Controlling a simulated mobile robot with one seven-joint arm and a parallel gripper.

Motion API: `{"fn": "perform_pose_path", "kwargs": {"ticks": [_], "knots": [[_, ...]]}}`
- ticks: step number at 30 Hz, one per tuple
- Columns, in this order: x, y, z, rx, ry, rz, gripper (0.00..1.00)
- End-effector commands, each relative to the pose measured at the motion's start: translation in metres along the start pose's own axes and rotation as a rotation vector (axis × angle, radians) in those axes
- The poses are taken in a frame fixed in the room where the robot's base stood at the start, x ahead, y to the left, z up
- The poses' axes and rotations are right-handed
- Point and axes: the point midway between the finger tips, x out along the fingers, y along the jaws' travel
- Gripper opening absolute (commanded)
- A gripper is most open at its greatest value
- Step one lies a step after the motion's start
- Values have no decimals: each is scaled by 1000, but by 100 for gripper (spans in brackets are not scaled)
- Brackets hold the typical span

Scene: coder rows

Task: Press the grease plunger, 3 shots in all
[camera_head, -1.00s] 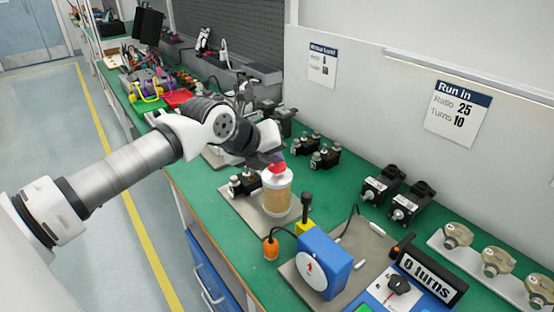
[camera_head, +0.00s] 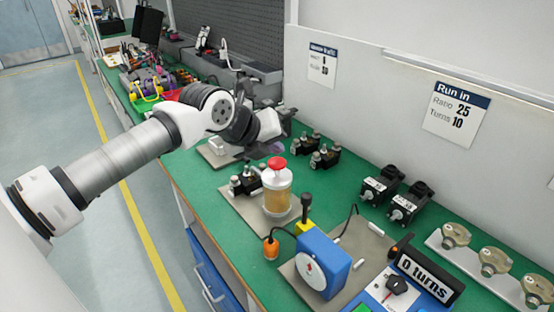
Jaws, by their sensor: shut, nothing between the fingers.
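The grease dispenser (camera_head: 277,194) stands upright on a grey mat (camera_head: 246,215) on the green bench. It has a clear body with amber contents, a white collar and a red plunger (camera_head: 277,163) on top. The plunger is in full view, with nothing touching it. My gripper (camera_head: 277,145) is just above and behind the plunger in the picture, apart from it. Its fingers are dark and partly blurred against the bench; they look shut and empty. A small black motor unit (camera_head: 243,183) stands just left of the dispenser.
A blue gauge box (camera_head: 322,262) and a yellow-and-black post (camera_head: 305,212) stand close to the dispenser's right. Several black motor units line the bench behind. A display (camera_head: 430,277) reads "0 turns". A wall card (camera_head: 457,112) reads "Run in, Ratio 25, Turns 10".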

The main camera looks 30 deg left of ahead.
Motion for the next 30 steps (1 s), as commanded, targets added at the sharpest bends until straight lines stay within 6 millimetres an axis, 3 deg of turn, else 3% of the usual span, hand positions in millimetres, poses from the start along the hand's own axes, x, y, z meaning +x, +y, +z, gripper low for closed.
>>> {"fn": "perform_pose_path", "kwargs": {"ticks": [14,30], "knots": [[-32,-23,23,0,0,0,0],[-33,-24,24,0,0,0,0]]}}
